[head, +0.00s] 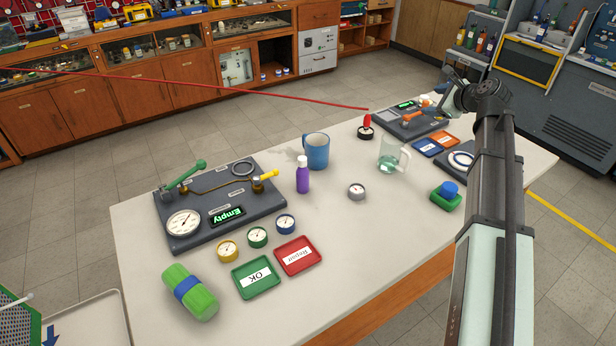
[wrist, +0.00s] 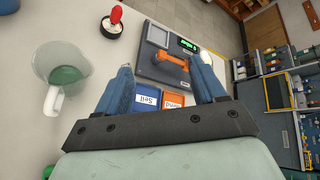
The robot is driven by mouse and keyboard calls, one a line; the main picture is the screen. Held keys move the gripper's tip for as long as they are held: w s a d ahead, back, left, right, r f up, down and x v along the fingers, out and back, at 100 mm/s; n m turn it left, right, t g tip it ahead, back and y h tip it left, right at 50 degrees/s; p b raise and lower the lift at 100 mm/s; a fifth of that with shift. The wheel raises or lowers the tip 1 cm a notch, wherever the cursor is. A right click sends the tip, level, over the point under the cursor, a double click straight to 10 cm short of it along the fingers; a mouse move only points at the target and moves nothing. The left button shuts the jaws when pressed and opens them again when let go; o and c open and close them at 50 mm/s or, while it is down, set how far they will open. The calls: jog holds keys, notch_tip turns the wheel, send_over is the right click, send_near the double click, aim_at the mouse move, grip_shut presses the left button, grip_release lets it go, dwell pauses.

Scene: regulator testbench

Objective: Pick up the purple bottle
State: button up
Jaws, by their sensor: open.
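The purple bottle (head: 303,180) has a white cap and stands upright near the middle of the white table in the head view. A blue mug (head: 316,151) stands just behind it to the right. The wrist view does not show the bottle. My gripper (wrist: 160,72) is open and empty, with its two blue fingers apart. It is at the far right end of the table, well away from the bottle, above the far test panel (wrist: 158,77).
A clear pitcher (head: 392,157) and a small grey gauge (head: 356,191) stand right of the bottle. A test panel (head: 225,222) with a green handle lies to its left. Red (head: 298,256) and green (head: 256,278) trays lie in front. A red joystick (head: 366,128) stands behind.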

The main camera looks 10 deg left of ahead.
jog(key=s+a+g, duration=0.2)
jog(key=s+a, duration=0.1)
jog(key=a, duration=0.3)
jog(key=s+a+f+g, duration=0.1)
jog(key=s+a, duration=0.2)
jog(key=a, duration=0.4)
jog(key=s+a+g, duration=0.2)
jog(key=s+a, duration=0.2)
jog(key=a, duration=0.2)
jog(key=g+h, duration=0.2)
jog(key=g, duration=0.2)
send_near(300, 166)
jog(key=shift+w+x, duration=0.2)
jog(key=shift+x, duration=1.75)
jog(key=shift+w+x, duration=0.2)
jog(key=shift+x, duration=1.7)
jog(key=shift+w+x, duration=0.15)
jog(key=shift+x, duration=1.8)
jog(key=shift+d, duration=0.1)
jog(key=shift+r, duration=0.1)
jog(key=c, duration=1.2)
